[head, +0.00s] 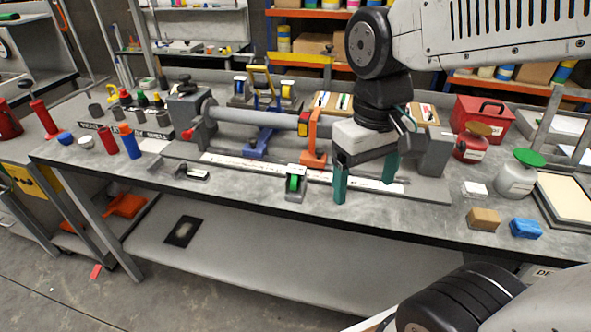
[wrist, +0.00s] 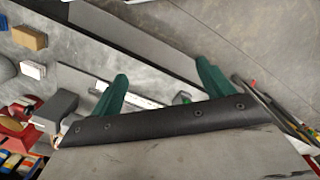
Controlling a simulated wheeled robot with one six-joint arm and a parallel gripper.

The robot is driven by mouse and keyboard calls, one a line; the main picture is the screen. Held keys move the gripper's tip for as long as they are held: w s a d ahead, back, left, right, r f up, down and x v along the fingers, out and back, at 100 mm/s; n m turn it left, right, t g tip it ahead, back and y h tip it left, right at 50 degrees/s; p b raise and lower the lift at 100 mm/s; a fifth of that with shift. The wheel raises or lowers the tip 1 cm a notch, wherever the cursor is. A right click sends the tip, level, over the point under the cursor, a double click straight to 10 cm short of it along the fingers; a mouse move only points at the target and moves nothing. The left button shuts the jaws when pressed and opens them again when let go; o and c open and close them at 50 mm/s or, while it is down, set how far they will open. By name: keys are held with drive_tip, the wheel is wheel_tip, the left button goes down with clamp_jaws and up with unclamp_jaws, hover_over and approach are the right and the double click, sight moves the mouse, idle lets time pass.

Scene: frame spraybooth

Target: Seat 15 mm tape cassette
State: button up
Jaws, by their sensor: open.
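My gripper (head: 365,188) hangs over the front part of the bench with its two teal fingers wide apart and nothing between them. A small grey holder with a green roll (head: 294,184), which looks like a tape cassette, stands near the bench's front edge, left of my gripper and apart from it. Two similar holders stand at the back, one with a blue roll (head: 239,86) and one with a yellow roll (head: 287,90). I cannot read which is 15 mm. In the wrist view, my gripper (wrist: 162,72) is open, and a green bit (wrist: 182,98) shows between the fingers, partly hidden.
A long grey tube (head: 250,116) runs along the bench, with an orange clamp (head: 314,145) and a blue-and-yellow stand. A white ruled strip (head: 245,166) lies in front. Bottles, a red toolbox (head: 483,114) and blocks stand right; spray cans (head: 130,142) stand left.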

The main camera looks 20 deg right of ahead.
sight(296, 169)
drive_tip(key=w+a+f+n, duration=0.1)
drive_tip(key=w+n, duration=0.2)
drive_tip(key=w, duration=0.3)
drive_tip(key=w+a+f+n, duration=0.2)
drive_tip(key=w+n, duration=0.1)
drive_tip(key=w, duration=0.3)
drive_tip(key=w+a+f+n, duration=0.2)
drive_tip(key=w, duration=0.5)
drive_tip(key=shift+w+n, duration=0.1)
drive_tip(key=shift+n, duration=0.3)
drive_tip(key=shift+w+r+n, duration=0.1)
drive_tip(key=shift+n, duration=0.2)
drive_tip(key=shift+f, duration=0.65)
drive_tip(key=f, duration=0.6)
drive_tip(key=shift+d+f, duration=0.3)
drive_tip(key=shift+d, duration=0.1)
drive_tip(key=c, duration=1.2)
drive_tip(key=shift+r, duration=0.15)
